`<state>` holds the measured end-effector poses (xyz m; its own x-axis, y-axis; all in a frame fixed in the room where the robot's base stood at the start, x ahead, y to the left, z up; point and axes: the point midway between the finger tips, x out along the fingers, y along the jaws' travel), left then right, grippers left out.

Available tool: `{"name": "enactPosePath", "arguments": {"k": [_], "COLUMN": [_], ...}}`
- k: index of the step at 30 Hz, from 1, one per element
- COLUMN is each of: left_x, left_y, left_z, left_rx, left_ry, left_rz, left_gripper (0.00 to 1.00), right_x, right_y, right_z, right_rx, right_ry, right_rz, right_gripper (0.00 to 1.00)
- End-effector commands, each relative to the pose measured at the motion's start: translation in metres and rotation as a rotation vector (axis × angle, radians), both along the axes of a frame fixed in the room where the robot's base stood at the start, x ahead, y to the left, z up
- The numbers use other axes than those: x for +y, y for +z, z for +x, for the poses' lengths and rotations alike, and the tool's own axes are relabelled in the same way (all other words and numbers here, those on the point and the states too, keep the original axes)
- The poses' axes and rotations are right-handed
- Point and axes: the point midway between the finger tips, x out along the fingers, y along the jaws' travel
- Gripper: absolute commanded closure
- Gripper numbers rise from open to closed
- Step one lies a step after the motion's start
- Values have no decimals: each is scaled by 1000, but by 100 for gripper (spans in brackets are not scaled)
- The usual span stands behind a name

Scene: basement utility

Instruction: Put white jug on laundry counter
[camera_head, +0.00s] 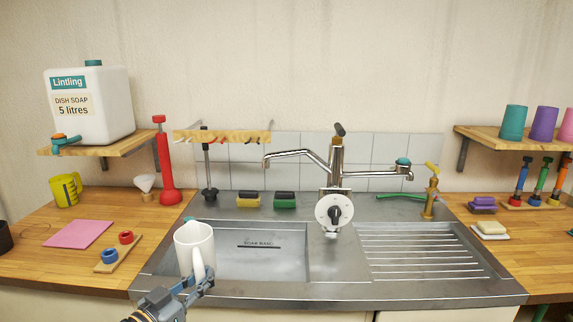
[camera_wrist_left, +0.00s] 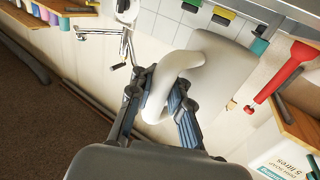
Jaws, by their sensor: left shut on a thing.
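The white jug (camera_head: 194,247) stands roughly upright in the head view, over the left front part of the steel sink. Its curved handle faces my side. My left gripper (camera_head: 193,288) is shut on that handle. In the left wrist view my left gripper (camera_wrist_left: 160,108) has a blue-padded finger on each side of the handle, and the jug body (camera_wrist_left: 215,72) lies beyond. How high the jug is above the sink is hard to tell. Wooden counter (camera_head: 30,240) flanks the sink; I cannot tell which part is the laundry counter. My right gripper is not in view.
The steel sink (camera_head: 340,295) has a ribbed drainer at right and a tall tap (camera_head: 330,165) at its middle. The left counter holds a yellow jug (camera_head: 66,190), a pink cloth (camera_head: 78,234), a small board (camera_head: 115,257) and a red plunger (camera_head: 165,165). The right counter's front is bare.

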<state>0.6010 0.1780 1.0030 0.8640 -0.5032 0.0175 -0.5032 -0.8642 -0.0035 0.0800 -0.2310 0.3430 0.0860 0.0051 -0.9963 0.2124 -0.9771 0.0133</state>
Motion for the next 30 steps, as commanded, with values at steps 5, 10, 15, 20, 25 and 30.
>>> {"name": "enactPosePath", "arguments": {"k": [5, 10, 15, 20, 25, 30], "left_x": [-2, 1, 1, 3, 7, 12], "left_y": [-4, -8, -16, -27, -42, -57], "left_z": [-14, -25, -47, -79, -125, -171], "left_rx": [1, 1, 3, 7, 11, 13], "left_ry": [23, 56, 104, 181, 292, 404], "left_rz": [-6, -5, -8, -12, -13, -7], "left_gripper": [100, 100, 100, 100, 100, 100], "right_x": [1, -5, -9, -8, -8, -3], "right_y": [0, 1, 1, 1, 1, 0], "right_z": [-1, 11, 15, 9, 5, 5], "right_rx": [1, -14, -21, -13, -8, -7], "right_ry": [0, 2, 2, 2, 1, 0], "right_rz": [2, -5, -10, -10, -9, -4], "right_gripper": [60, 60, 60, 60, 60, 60]}}
